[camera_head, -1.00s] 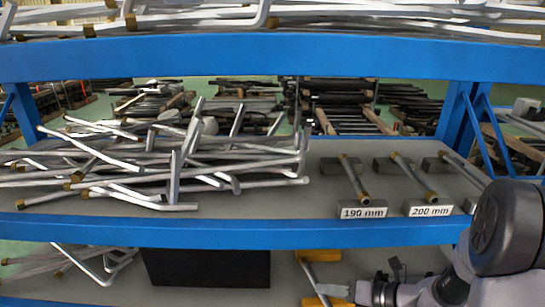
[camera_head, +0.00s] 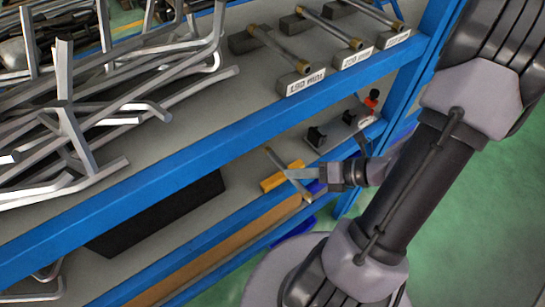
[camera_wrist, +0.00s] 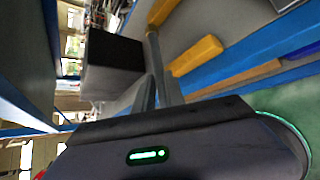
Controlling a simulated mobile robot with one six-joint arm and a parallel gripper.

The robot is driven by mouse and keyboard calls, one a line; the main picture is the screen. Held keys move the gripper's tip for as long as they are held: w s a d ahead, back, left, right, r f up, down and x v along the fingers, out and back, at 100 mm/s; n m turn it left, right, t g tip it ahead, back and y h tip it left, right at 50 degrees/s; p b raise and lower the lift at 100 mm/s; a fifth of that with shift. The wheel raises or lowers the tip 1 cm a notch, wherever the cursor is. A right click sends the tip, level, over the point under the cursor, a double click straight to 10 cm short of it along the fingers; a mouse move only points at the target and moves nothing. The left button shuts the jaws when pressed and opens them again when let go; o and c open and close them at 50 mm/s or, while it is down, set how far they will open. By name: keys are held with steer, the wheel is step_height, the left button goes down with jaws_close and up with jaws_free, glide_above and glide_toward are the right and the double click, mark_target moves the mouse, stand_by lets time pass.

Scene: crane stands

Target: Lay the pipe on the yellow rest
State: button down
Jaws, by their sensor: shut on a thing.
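My gripper (camera_head: 289,174) reaches in over the lower shelf in the head view and is shut on a thin grey-brown pipe (camera_head: 273,157). The pipe slants across the picture, its near end by the shelf's front edge. The yellow rest (camera_head: 269,184) is on the lower shelf, directly behind the pipe in this view. I cannot tell whether they touch. In the wrist view the yellow rest (camera_wrist: 197,55) shows as two separate yellow parts. There, a grey bar, which seems to be the pipe (camera_wrist: 163,70), runs up from my gripper. The fingers hide the pipe's middle.
A black box (camera_head: 165,215) stands on the lower shelf to the left. A grey fixture (camera_head: 338,132) with black blocks is behind on the right. The blue upper shelf edge (camera_head: 190,165) runs above. Tangled bars and labelled pipes on grey supports lie on the upper shelf.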

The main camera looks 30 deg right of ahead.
steer(key=w, duration=1.1)
steer(key=shift+d, duration=0.1)
steer(key=shift+w+f+b, duration=0.25)
steer(key=shift+f+b, duration=0.4)
steer(key=shift+f, duration=0.35)
steer(key=shift+f+b, duration=0.3)
steer(key=shift+f, duration=0.1)
steer(key=c, duration=1.3)
jaws_free()
